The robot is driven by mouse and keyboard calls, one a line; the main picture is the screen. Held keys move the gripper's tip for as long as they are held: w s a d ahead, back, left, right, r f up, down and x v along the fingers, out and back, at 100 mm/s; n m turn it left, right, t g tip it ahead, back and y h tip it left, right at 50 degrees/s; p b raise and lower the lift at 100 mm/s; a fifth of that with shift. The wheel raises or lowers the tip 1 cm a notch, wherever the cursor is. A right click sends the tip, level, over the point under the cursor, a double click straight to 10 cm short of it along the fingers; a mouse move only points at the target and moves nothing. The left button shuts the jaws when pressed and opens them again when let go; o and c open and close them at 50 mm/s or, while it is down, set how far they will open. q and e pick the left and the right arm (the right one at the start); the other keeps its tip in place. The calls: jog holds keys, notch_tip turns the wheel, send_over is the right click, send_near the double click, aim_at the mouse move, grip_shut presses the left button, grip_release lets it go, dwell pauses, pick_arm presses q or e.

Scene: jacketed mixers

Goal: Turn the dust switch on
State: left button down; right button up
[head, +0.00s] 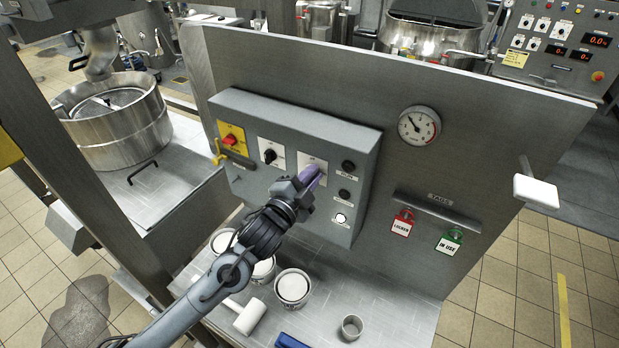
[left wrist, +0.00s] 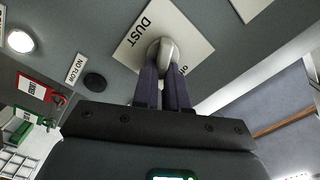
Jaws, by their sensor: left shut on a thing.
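The dust switch (left wrist: 166,47) is a light-coloured rotary knob on a white plate marked DUST (left wrist: 137,32) in the left wrist view. My left gripper (left wrist: 166,75) has its dark purple fingers closed on the two sides of the knob. In the head view the left gripper (head: 315,175) reaches up to the right-hand plate of the grey control box (head: 290,110). It hides the knob there, so I cannot tell the switch's setting. My right gripper is not in view.
A red-and-yellow isolator (head: 231,138) and a black knob (head: 270,156) are left of my gripper. A lit white lamp (head: 340,218) is below right.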

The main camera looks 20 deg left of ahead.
pick_arm(q)
jog(key=shift+d+f+m+b, duration=0.1)
jog(key=shift+f+m+b, duration=0.15)
jog(key=shift+m+b, duration=0.9)
jog(key=shift+d+f+m+b, duration=0.1)
jog(key=shift+f+m+b, duration=0.2)
jog(key=shift+m, duration=1.55)
jog(key=c, duration=1.2)
grip_release()
jog(key=shift+o, duration=0.2)
jog(key=shift+s, duration=0.1)
